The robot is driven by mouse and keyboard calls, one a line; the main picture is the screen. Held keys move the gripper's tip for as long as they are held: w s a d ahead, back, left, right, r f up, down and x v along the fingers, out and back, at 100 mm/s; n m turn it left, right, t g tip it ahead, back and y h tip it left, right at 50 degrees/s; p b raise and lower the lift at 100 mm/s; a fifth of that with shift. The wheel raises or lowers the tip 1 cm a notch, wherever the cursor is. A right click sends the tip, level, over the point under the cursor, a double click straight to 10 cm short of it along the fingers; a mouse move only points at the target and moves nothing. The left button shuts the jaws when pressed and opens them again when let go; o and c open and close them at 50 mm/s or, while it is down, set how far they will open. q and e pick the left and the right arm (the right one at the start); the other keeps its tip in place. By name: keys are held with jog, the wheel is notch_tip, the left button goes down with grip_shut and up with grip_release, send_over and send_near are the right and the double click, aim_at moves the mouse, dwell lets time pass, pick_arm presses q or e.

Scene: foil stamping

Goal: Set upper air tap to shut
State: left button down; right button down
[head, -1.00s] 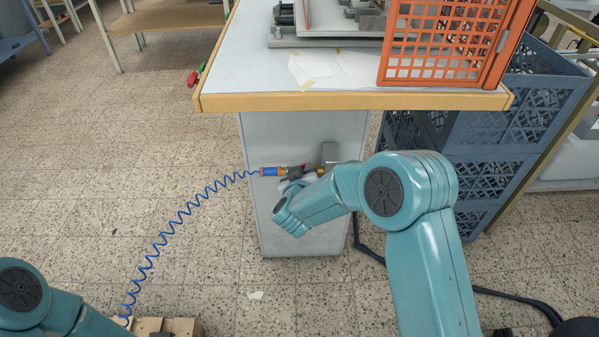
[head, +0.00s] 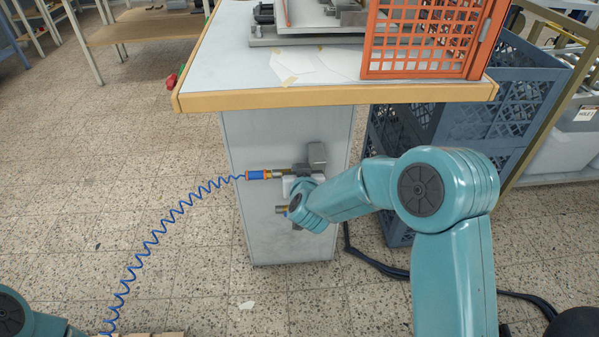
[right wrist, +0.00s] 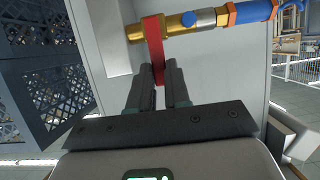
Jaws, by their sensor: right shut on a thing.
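The upper air tap (right wrist: 180,30) is a brass body with a red lever (right wrist: 153,45), close up in the right wrist view. The lever stands across the brass body. My right gripper (right wrist: 160,72) is shut on the lever's free end. In the head view the upper tap (head: 274,173) is on the side of the bench pedestal, partly hidden by my right gripper and wrist. A blue coupling (head: 255,175) with a coiled blue hose (head: 165,228) is joined to it. A lower brass fitting (head: 282,209) shows below, mostly hidden. My left gripper is out of view.
The bench top (head: 225,60) overhangs the pedestal (head: 255,235). An orange crate (head: 420,72) stands on it. Blue crates (head: 525,80) stand at the right. A dark hose (head: 385,268) lies on the floor. Open tiled floor (head: 100,160) is at the left.

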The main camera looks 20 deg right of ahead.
jog(key=c, duration=1.1)
grip_release()
jog(key=p+v, duration=0.2)
jog(key=v, duration=1.4)
jog(key=shift+s+r, duration=0.1)
jog(key=shift+s, duration=0.1)
